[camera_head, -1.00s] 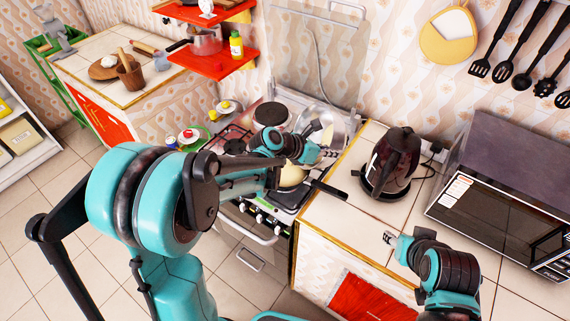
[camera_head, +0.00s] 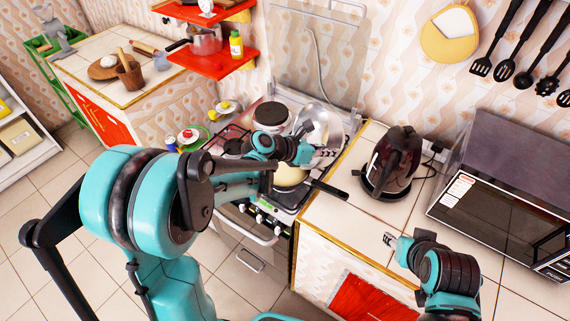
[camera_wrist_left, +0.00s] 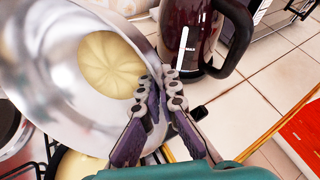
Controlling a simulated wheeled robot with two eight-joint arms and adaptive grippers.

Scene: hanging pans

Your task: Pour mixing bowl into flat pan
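The metal mixing bowl (camera_head: 335,118) is steeply tilted above the front right of the stove. In the left wrist view the bowl (camera_wrist_left: 45,55) shows its shiny inside with a pale yellow mass at the bottom. My left gripper (camera_head: 316,143) is shut on its rim, with the fingertips (camera_wrist_left: 156,82) pinching the edge. The flat pan (camera_head: 292,177) sits on the front burner below, partly hidden by my left arm, with pale yellow contents. Its edge and yellow contents also show in the left wrist view (camera_wrist_left: 78,166). My right gripper (camera_head: 388,239) is over the counter's front edge, too small to read.
A dark kettle (camera_head: 392,160) stands on the counter right of the bowl, close to it in the wrist view. A microwave (camera_head: 510,205) is farther right. A dark pot (camera_head: 271,117) stands on a rear burner. The counter in front of the kettle is clear.

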